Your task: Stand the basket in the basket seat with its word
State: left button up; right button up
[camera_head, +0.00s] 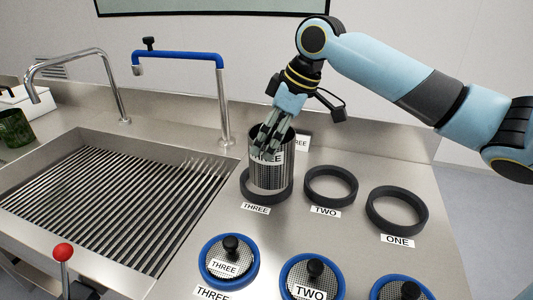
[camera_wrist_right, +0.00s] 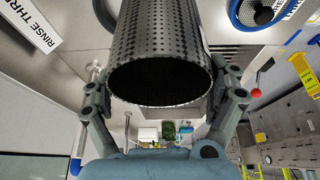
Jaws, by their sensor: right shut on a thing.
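The basket (camera_head: 270,173) is a perforated metal cylinder with a dark rim and a THREE label. It stands upright over the dark ring seat marked THREE (camera_head: 245,196) in the head view. Its lower end is within the ring's outline; I cannot tell whether it rests on the bottom or hangs slightly above. My right gripper (camera_head: 268,140) reaches down at the basket's top and is shut on it. In the right wrist view the basket (camera_wrist_right: 165,40) sits between both fingers, its open dark mouth facing the camera. My left gripper is not in view.
Empty ring seats TWO (camera_head: 331,187) and ONE (camera_head: 397,211) lie to the right. Blue-rimmed lids THREE (camera_head: 229,262) and TWO (camera_head: 312,278) are in front, with another further right. A slatted sink (camera_head: 110,205) and blue-topped faucet (camera_head: 180,58) are left.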

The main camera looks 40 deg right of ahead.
jog(key=w+f, duration=0.1)
jog(key=w+d+f, duration=0.1)
jog(key=w+d, duration=0.1)
jog(key=w, duration=0.1)
jog(key=shift+w+d+f, duration=0.1)
jog(key=shift+d+f, duration=0.15)
jog(key=shift+f, duration=0.15)
notch_tip(320, 180, down, 3)
jog(key=shift+f+p, duration=0.15)
jog(key=shift+p, duration=0.25)
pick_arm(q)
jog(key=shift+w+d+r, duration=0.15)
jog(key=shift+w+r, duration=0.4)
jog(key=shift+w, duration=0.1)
pick_arm(e)
jog(key=shift+f, duration=0.45)
jog(key=shift+f, duration=0.15)
jog(key=o, duration=1.4)
